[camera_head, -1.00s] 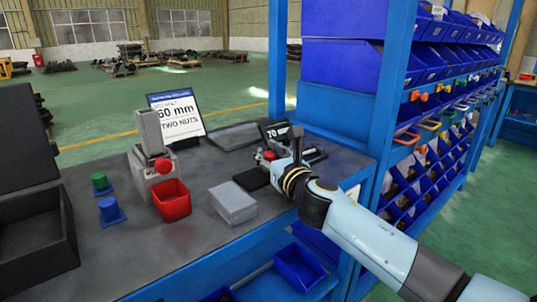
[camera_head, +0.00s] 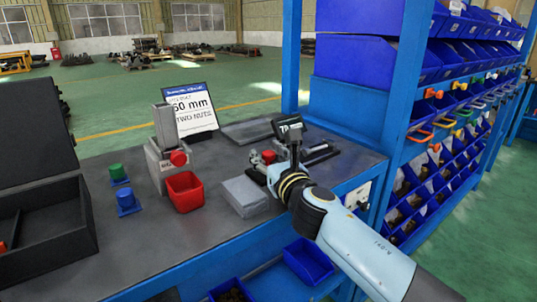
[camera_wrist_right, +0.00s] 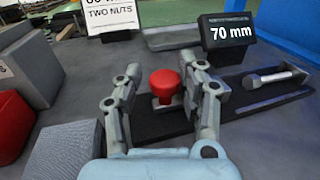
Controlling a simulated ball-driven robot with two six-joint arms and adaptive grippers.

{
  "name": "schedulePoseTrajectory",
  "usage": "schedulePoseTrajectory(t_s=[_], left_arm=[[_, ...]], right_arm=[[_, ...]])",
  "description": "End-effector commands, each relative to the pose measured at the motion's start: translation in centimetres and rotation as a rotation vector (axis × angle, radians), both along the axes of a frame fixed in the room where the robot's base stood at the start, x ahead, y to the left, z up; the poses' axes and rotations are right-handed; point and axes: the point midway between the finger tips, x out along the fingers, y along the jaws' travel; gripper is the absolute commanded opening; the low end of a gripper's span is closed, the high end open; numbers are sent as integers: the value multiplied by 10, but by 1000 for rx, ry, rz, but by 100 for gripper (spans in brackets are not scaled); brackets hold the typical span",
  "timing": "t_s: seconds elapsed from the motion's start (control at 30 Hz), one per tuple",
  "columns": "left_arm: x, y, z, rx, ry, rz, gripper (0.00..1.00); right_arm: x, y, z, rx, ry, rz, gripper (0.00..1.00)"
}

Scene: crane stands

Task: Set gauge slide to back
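The gauge has a dark base with a rail (camera_wrist_right: 270,101) and a display (camera_wrist_right: 228,32) reading 70 mm. In the head view the display (camera_head: 288,128) stands at the right part of the bench. The slide's red knob (camera_wrist_right: 165,84) is in the middle of the wrist view; it also shows in the head view (camera_head: 269,156). My right gripper (camera_wrist_right: 162,72) is open, one finger on each side of the knob, with visible gaps. In the head view my arm hides much of the gauge's near side. My left gripper is not in view.
A grey block (camera_head: 243,197) and a red bin (camera_head: 185,192) stand left of my right gripper. A sign (camera_head: 190,110) reads 60 mm, two nuts. A grey stand (camera_head: 165,150) is behind the bin. Blue shelving (camera_head: 400,80) rises close on the right.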

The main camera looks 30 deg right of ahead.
Motion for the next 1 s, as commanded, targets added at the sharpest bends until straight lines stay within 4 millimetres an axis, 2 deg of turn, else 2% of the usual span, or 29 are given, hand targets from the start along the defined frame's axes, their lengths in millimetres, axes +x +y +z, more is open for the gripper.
schedulePoseTrajectory(t_s=[0.17,0.27,0.7,0.83,1.0], left_arm=[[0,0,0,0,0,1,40],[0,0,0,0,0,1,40],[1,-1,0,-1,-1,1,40],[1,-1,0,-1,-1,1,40],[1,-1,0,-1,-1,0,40]], right_arm=[[-1,0,2,-2,-3,-1,39],[-9,1,1,-1,-2,-1,39],[-99,18,1,-2,0,-1,39],[-113,21,0,-1,0,-1,39],[-119,22,1,-1,-1,-1,39]])
